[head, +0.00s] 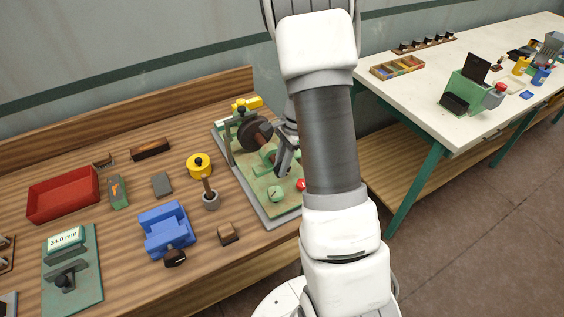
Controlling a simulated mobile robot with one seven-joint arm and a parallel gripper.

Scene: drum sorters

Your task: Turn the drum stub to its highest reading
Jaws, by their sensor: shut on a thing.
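A sorter fixture with a green base (258,186) stands on the wooden bench, left of my arm. Its dark round drum (249,134) is upright near the back, with a reddish-brown part beside it. My gripper (281,168) reaches down at the right side of the fixture, by the drum and a green part (268,154). It is shut on the drum stub, as far as I can tell; the stub is small and mostly hidden by the fingers and the arm. I cannot read any scale on the drum.
Green and red knobs are on the fixture's front. A white table (430,95) stands at right.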

